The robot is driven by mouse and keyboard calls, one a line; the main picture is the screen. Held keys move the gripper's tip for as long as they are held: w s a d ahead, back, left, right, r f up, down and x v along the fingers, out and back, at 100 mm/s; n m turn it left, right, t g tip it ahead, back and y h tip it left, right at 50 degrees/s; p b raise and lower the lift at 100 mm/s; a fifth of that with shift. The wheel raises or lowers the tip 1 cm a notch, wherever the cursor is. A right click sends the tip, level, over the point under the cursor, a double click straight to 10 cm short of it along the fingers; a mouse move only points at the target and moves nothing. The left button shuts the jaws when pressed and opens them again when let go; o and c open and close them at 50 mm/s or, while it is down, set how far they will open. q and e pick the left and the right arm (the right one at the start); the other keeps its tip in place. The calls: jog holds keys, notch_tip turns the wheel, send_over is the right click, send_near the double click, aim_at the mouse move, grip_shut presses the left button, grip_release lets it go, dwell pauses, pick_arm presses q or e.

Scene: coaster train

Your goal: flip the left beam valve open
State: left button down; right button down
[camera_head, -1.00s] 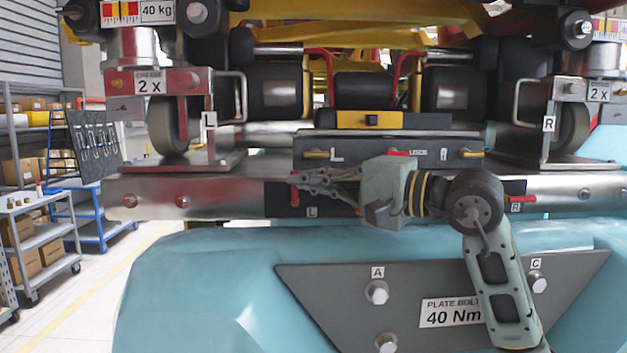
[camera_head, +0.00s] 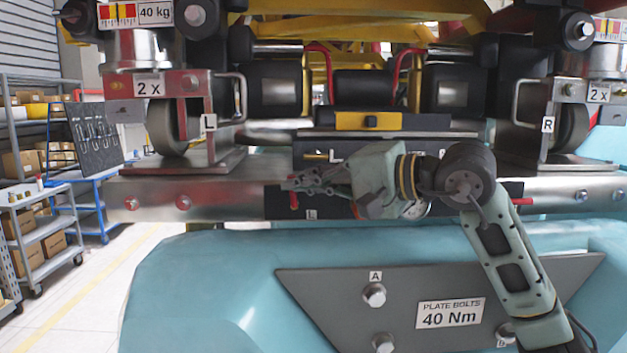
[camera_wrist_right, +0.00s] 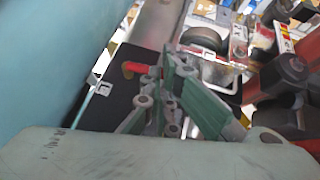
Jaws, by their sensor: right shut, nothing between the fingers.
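The left beam valve shows as a small red lever (camera_head: 294,200) on a black panel (camera_head: 278,204) of the steel beam, beside a tag marked L (camera_head: 311,214). The lever points down in the head view. My right gripper (camera_head: 288,184) is shut and empty, with its fingertips just above the lever. In the right wrist view the red lever (camera_wrist_right: 134,68) shows just left of the closed fingers (camera_wrist_right: 168,62). I cannot tell whether they touch. The gripper hides part of the panel. My left gripper is not in view.
The right red lever (camera_head: 521,201) is on the beam's right side. Above the beam is a black block with a yellow top (camera_head: 370,121). Below is a grey plate (camera_head: 330,292) with bolts on a teal body (camera_head: 180,290). Shelves and carts (camera_head: 40,230) stand at left.

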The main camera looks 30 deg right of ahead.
jog(key=shift+a+r, duration=0.1)
jog(key=shift+r, duration=0.2)
jog(key=shift+w+a+f+g+p, duration=0.15)
jog(key=shift+g+p, duration=0.15)
jog(key=shift+p, duration=0.15)
jog(key=shift+w+a+p, duration=0.15)
jog(key=shift+a+p, duration=0.15)
jog(key=shift+p, duration=0.05)
jog(key=shift+w+a, duration=0.15)
jog(key=shift+a, duration=0.2)
jog(key=shift+w+a, duration=0.5)
jog(key=shift+a, duration=0.25)
jog(key=shift+w+a+f+b, duration=0.45)
jog(key=shift+a+f, duration=0.1)
jog(key=shift+a, duration=0.15)
jog(key=shift+w+a, duration=0.1)
